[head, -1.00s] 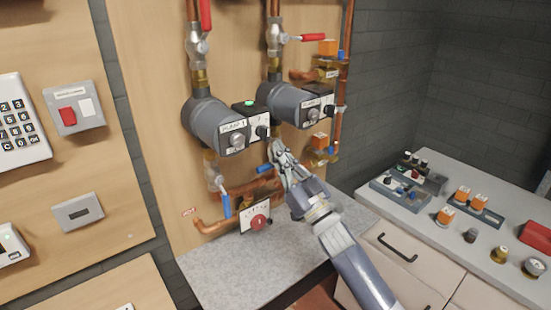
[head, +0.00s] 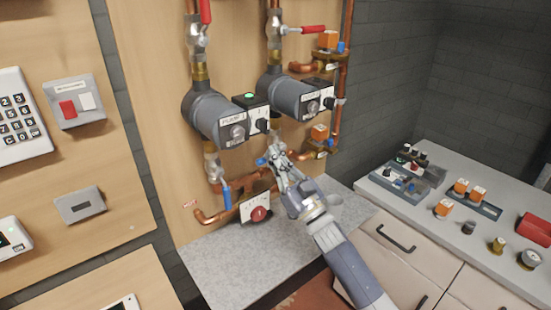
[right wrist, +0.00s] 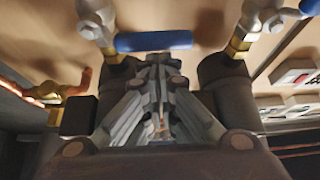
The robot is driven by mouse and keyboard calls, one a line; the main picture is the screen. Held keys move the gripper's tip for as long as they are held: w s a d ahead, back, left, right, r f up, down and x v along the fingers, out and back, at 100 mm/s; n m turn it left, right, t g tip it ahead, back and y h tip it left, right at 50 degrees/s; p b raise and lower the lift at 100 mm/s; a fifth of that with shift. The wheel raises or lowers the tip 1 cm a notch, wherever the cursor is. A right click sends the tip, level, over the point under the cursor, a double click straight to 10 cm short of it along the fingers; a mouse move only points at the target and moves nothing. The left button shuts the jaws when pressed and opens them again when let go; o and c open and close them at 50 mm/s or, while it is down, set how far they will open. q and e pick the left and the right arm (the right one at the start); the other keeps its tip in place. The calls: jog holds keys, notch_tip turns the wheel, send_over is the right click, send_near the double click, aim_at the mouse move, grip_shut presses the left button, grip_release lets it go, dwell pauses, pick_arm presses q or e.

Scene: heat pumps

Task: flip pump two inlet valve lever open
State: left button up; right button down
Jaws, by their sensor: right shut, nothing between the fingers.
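Pump two (head: 290,97) is the right-hand grey pump on the wooden panel. Its inlet valve, below it, has a blue lever (head: 262,161) that sticks out sideways to the left, across the pipe. In the right wrist view, the lever (right wrist: 153,41) lies level, joined to the silver valve (right wrist: 95,18) at its left. My right gripper (head: 275,156) is shut and empty, just beside the lever and below pump two. The fingertips (right wrist: 161,62) show close to the lever's middle; I cannot tell whether they touch it. My left gripper is not in view.
Pump one (head: 215,115) is to the left, with its blue inlet lever (head: 226,192) hanging down. Copper pipes and a gauge plate with a red knob (head: 258,213) sit low on the panel. A grey counter (head: 225,265) lies below. Small parts stand on the right-hand bench.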

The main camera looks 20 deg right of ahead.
jog(key=shift+f+n+g+y, duration=0.3)
jog(key=shift+n+y, duration=0.1)
jog(key=shift+n, duration=0.2)
jog(key=shift+f+n+y+b, duration=0.3)
jog(key=shift+n+y+b, duration=0.1)
jog(key=shift+n+b, duration=0.25)
jog(key=w+d+f+n+g+y+b, duration=0.1)
jog(key=d+f+n+g+b, duration=0.1)
jog(key=n, duration=0.8)
jog(key=d+f+n+g+y+b, duration=0.2)
jog(key=f+n+g+b, duration=0.3)
jog(key=n+g, duration=0.3)
jog(key=shift+w+d+f+n+g, duration=0.35)
jog(key=shift+d+n, duration=0.25)
jog(key=shift+n, duration=1.05)
jog(key=shift+w, duration=0.1)
